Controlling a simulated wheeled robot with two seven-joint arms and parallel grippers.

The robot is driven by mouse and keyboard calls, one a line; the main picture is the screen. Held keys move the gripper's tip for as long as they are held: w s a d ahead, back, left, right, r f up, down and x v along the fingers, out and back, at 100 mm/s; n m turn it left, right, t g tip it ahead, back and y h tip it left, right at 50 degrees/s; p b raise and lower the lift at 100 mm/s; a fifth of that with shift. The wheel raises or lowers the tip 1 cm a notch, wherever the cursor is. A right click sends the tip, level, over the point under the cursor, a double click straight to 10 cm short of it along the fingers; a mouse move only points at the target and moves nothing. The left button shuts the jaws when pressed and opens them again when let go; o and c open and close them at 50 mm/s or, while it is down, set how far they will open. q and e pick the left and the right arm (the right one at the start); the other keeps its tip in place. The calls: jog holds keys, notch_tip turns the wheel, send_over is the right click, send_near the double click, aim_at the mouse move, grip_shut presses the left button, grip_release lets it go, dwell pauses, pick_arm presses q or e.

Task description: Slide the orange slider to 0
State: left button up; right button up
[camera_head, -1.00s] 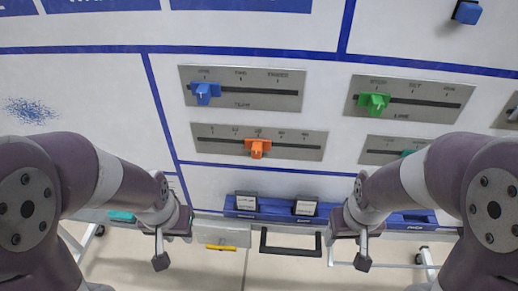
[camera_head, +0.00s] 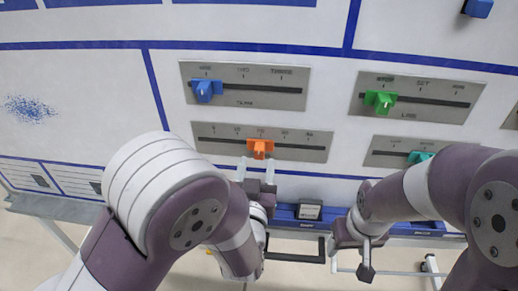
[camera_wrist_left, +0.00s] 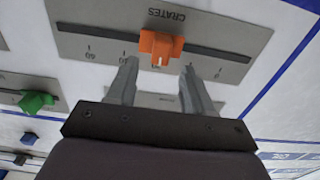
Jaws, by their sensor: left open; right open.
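The orange slider (camera_head: 260,147) sits near the middle of its horizontal slot on a grey plate (camera_head: 215,145) on the white panel. In the left wrist view the orange slider (camera_wrist_left: 160,45) is close ahead, and the plate (camera_wrist_left: 225,62) reads CRATES upside down. My left gripper (camera_head: 256,168) is open just below the slider in the head view. In the left wrist view my left gripper (camera_wrist_left: 158,76) has its two fingertips apart, one towards each side of the slider, with nothing held. My right gripper (camera_head: 364,258) is open and empty at the lower right, away from the slider.
A blue slider (camera_head: 205,90) is on the plate above. A green slider (camera_head: 381,101) and a teal slider (camera_head: 419,156) are on plates to the right. A blue ledge with a small box (camera_head: 310,209) and a black handle (camera_head: 298,256) lie below.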

aim_at(259, 154)
pick_arm(q)
jog(key=shift+w+d+p, duration=0.2)
jog(key=shift+w+p, duration=0.2)
jog(key=shift+w, duration=1.9)
pick_arm(e)
jog(key=shift+r, duration=0.7)
